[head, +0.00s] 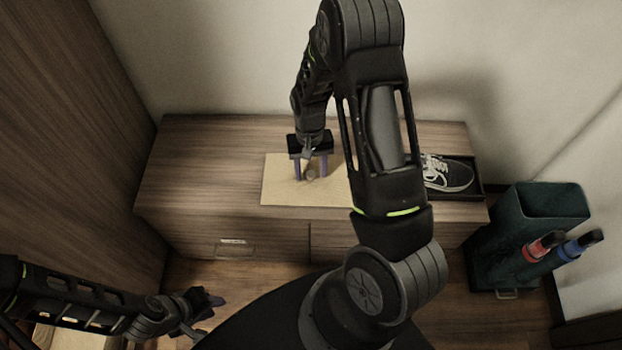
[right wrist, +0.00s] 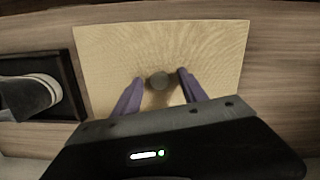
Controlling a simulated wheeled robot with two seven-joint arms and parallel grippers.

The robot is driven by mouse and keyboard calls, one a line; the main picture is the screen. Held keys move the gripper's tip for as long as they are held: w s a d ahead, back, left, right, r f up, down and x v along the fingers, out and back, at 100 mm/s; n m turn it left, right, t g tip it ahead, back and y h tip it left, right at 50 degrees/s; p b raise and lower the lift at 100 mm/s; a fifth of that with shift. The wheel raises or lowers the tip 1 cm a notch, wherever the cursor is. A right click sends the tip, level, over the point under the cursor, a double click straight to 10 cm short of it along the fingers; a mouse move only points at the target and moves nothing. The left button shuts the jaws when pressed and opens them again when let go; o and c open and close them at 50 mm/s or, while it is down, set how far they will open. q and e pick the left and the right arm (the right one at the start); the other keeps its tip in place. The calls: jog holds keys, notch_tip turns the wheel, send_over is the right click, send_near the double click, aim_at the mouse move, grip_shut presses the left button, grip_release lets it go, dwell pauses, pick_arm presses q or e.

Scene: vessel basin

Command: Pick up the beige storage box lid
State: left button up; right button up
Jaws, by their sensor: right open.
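The beige storage box lid (head: 281,183) lies flat on top of the low wooden cabinet, partly hidden behind my right arm in the head view. In the right wrist view the lid (right wrist: 115,60) shows a round knob (right wrist: 158,81) near its middle. My right gripper (head: 311,176) points down over the lid. Its two purple fingers are open, one on each side of the knob in the right wrist view (right wrist: 156,86). I cannot tell whether they touch it. My left gripper (head: 212,303) is low at the left, away from the lid; its opening is unclear.
A dark tray (head: 478,185) with a grey sneaker (head: 447,174) sits right of the lid on the cabinet (head: 200,160). A dark green bin (head: 540,205) with red- and blue-marked items stands on the floor at right. The cabinet top left of the lid is clear.

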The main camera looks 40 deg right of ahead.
jog(key=shift+c, duration=0.5)
grip_shut()
dwell(0.4)
